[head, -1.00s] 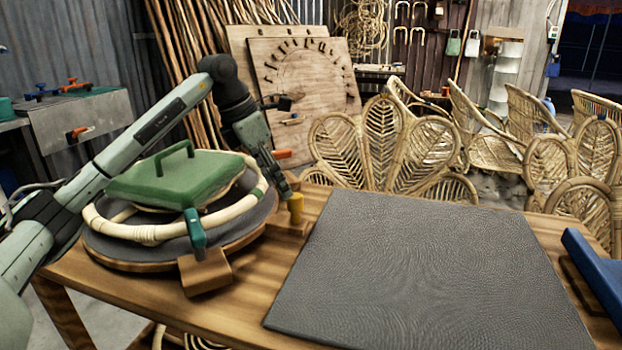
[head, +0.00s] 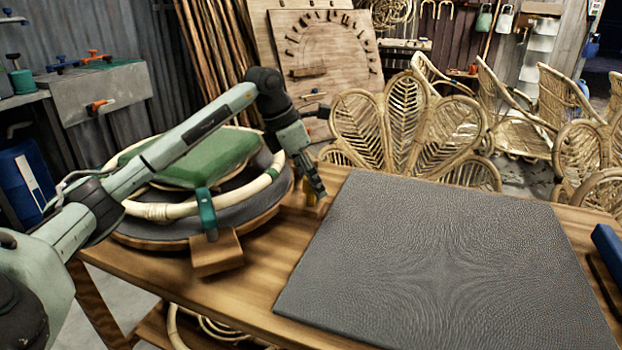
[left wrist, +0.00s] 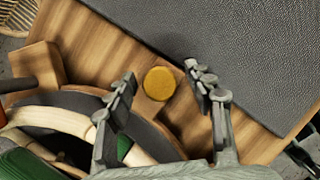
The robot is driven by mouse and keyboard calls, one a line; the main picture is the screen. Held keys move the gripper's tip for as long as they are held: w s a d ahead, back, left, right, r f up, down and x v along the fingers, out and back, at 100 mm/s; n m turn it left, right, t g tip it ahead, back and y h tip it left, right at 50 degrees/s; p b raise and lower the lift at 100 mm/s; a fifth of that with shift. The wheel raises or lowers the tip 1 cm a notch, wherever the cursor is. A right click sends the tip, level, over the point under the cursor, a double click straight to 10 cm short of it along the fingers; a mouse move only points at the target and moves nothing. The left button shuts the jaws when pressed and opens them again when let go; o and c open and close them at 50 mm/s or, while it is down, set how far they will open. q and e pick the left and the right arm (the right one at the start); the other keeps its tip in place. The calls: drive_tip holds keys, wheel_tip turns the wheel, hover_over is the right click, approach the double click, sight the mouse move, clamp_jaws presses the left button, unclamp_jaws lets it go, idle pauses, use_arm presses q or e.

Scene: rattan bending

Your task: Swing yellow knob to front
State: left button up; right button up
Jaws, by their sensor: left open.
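The yellow knob (left wrist: 159,83) shows as a round top in the left wrist view, on a wooden block at the edge of the round jig. My left gripper (head: 319,194) is open, with one finger on each side of the knob in the left wrist view and gaps at both sides. In the head view the gripper covers most of the yellow knob (head: 309,200). A cream rattan ring (head: 155,211) lies around the jig under a green pad (head: 190,165). A green lever (head: 207,213) stands at the jig's near side. My right gripper is not in view.
A dark textured mat (head: 450,260) covers much of the table (head: 262,290) to the right of the jig. A wooden block (head: 216,253) sticks out at the jig's front. A blue object (head: 607,245) lies at the right edge. Rattan chairs (head: 420,125) stand behind the table.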

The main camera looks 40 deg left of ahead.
use_arm(q)
clamp_jaws()
idle(0.3)
